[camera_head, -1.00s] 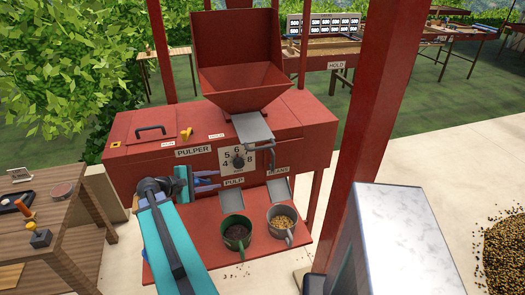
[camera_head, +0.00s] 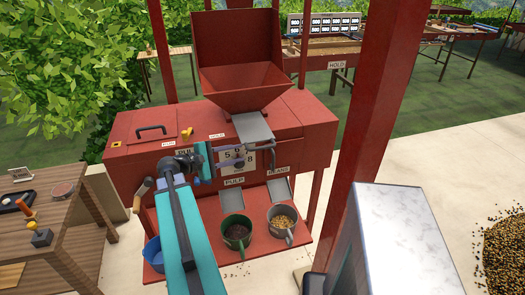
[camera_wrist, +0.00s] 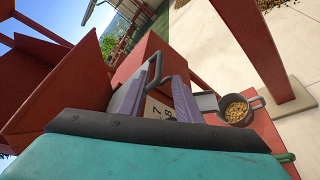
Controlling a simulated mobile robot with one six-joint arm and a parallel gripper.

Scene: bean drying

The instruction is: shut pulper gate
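The red pulper (camera_head: 130,160) stands ahead with its hopper (camera_head: 245,88) on top. The grey gate plate (camera_head: 252,127) sticks out below the hopper, with a bent grey handle (camera_head: 272,152) at its front right. My gripper (camera_head: 238,160) is in front of the numbered dial plate, just left of the handle. Its two purple fingers are apart with nothing held. In the wrist view the handle (camera_wrist: 155,68) shows near the gap between the fingertips; I cannot tell whether they touch it. My gripper hides part of the dial and the PULPER label.
A green mug (camera_head: 236,232) with dark pulp and a grey mug (camera_head: 281,224) with beans stand on the red shelf under the chutes. A blue container (camera_head: 152,252) is at the shelf's left. A red post (camera_head: 372,130) stands to the right, a wooden table (camera_head: 62,225) to the left.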

